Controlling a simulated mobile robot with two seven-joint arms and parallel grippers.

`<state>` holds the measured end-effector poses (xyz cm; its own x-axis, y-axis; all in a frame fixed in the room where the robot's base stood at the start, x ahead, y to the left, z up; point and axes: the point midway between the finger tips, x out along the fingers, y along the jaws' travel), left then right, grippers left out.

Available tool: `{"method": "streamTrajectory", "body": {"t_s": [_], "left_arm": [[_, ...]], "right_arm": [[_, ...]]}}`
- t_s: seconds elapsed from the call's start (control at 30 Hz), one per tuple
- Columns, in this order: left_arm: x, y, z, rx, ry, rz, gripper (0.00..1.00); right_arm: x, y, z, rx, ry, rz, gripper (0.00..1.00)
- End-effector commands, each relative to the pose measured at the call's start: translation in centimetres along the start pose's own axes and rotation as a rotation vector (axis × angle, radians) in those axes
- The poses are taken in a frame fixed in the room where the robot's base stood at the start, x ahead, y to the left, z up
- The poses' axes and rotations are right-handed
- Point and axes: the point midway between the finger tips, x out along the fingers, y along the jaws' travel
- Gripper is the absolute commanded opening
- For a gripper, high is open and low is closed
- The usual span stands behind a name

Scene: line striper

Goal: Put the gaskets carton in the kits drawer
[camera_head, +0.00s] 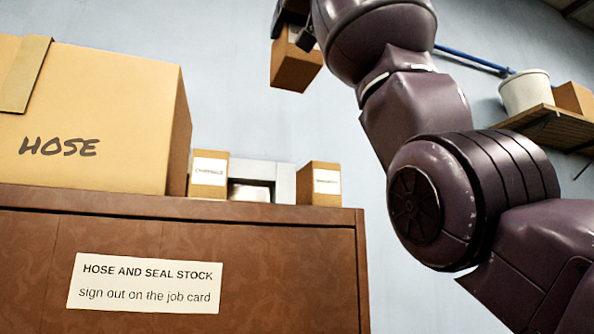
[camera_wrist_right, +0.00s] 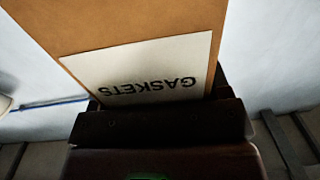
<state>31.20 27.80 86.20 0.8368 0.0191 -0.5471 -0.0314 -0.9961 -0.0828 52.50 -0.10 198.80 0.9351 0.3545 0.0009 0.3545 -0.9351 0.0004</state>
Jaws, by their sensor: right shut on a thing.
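The gaskets carton (camera_head: 293,66) is a small brown box held up high at the top of the head view, well above the cabinet. In the right wrist view the carton (camera_wrist_right: 155,25) fills the top, with its white GASKETS label (camera_wrist_right: 150,68) upside down. My right gripper (camera_head: 294,30) is shut on the carton and partly cut off by the top edge of the head view; its dark jaw (camera_wrist_right: 160,125) crosses the wrist view below the label. My left gripper is not in view. No kits drawer shows in either view.
A brown cabinet (camera_head: 215,262) carries a sign, HOSE AND SEAL STOCK. On top are a big HOSE carton (camera_head: 95,125), a small labelled carton (camera_head: 208,175), a grey framed thing (camera_head: 284,183) and another small carton (camera_head: 319,184). A wall shelf (camera_head: 548,128) holds a white bucket (camera_head: 525,92).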

Motion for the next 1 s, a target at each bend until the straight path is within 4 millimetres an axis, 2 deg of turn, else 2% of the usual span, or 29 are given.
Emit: {"method": "streamTrajectory", "body": {"t_s": [0.23, 0.47, 0.77, 1.0], "left_arm": [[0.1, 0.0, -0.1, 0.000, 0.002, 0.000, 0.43], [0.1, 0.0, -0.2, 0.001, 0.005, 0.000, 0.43], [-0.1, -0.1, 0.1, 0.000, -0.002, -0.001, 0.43], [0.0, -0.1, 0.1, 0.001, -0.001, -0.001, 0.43]], "right_arm": [[-0.3, 0.5, 2.6, 0.000, 0.002, 0.009, 0.41], [-0.8, 1.5, 7.1, 0.001, 0.002, 0.028, 0.41], [-1.7, 3.0, 14.7, 0.001, 0.001, 0.059, 0.41], [-2.6, 4.5, 22.0, 0.001, -0.001, 0.088, 0.41]]}}
